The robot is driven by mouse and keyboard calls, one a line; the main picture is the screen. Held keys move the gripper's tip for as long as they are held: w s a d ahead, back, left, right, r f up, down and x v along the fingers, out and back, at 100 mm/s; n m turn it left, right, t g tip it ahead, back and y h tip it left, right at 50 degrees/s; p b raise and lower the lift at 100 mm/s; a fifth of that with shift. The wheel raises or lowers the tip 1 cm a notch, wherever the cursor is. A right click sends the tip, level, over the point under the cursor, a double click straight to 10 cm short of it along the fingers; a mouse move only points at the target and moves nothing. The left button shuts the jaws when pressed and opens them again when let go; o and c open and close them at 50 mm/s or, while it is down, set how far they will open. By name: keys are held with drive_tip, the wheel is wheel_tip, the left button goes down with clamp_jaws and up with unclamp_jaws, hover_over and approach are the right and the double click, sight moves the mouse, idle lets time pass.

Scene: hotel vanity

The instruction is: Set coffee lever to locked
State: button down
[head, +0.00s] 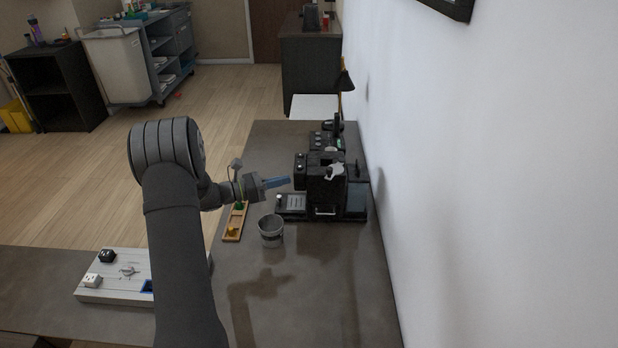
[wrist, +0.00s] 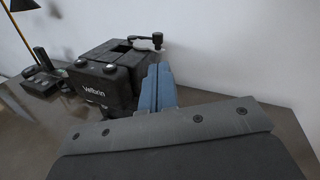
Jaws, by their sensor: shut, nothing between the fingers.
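The black coffee machine (head: 312,190) stands on the counter near the wall. In the wrist view the coffee machine (wrist: 100,75) bears the lettering "Velbrin" and has two round knobs on its front top edge. A lever-like part (head: 335,171) sits on top, light metallic in the head view. In the wrist view a dark arm with a round end (wrist: 157,38), probably the same lever, is at the machine's top right. My gripper (head: 284,182) has blue fingers, shut and empty, just left of the machine in the head view. The fingers (wrist: 158,85) cover part of the machine's right side in the wrist view.
A grey cup (head: 271,232) stands on the counter below my gripper. A wooden tray (head: 235,222) lies left of it. A white board with parts (head: 100,280) is at the left. A phone-like dark device (head: 325,140) and a lamp (head: 345,80) are behind the machine.

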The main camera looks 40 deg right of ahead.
drive_tip(key=s+d+n+t+h, duration=0.1)
drive_tip(key=s+d+n+t, duration=0.25)
drive_tip(key=s+n, duration=1.05)
drive_tip(key=w+d+n, duration=0.4)
drive_tip(key=w+d, duration=0.1)
drive_tip(key=d, duration=0.3)
drive_tip(key=shift+w+d+f+t, duration=0.15)
drive_tip(key=shift+w+d+t, duration=0.1)
drive_tip(key=shift+w+t, duration=0.15)
drive_tip(key=shift+w+a+g, duration=0.1)
drive_tip(key=shift+w+g, duration=0.05)
drive_tip(key=shift+g, duration=0.1)
drive_tip(key=shift+w+a+m+g, duration=0.1)
drive_tip(key=shift+w+m+g, duration=0.2)
drive_tip(key=shift+g, duration=0.2)
